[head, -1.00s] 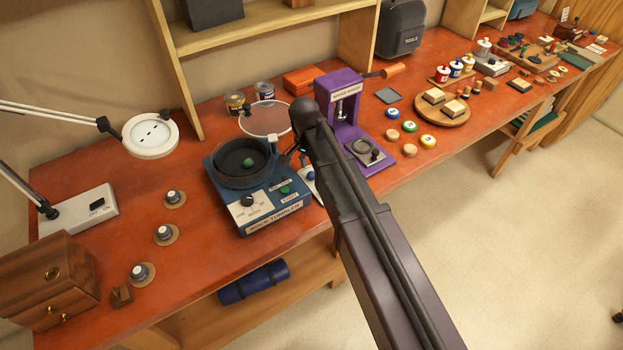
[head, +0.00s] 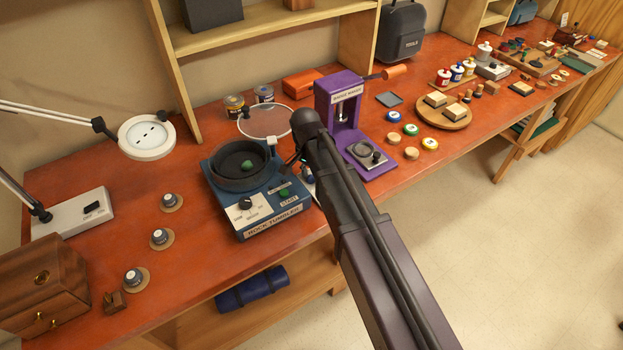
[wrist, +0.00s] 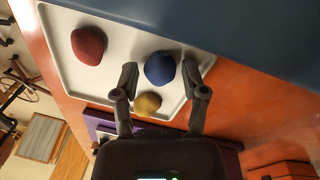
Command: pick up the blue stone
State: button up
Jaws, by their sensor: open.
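The blue stone (wrist: 160,68) lies on a white tray (wrist: 62,48) in the wrist view. My gripper (wrist: 159,73) is open, with one fingertip to the left of the blue stone and the other to its right. I cannot tell how far above the tray the fingertips are. A red stone (wrist: 88,45) lies to the left on the same tray. A yellow stone (wrist: 148,103) lies just below the blue one in the picture, between the fingers. In the head view my arm hides the stones and most of the tray.
A blue rock tumbler (head: 262,213) with a green stone in its bowl stands right beside the tray. A purple stand (head: 346,130) is on the tray's other side. Several tins and round pieces stand around on the red bench (head: 130,185).

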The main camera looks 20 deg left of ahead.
jog(key=c, duration=0.8)
jog(key=shift+o, duration=0.2)
jog(key=shift+r, duration=0.15)
notch_tip(320, 180, up, 10)
jog(key=p, duration=1)
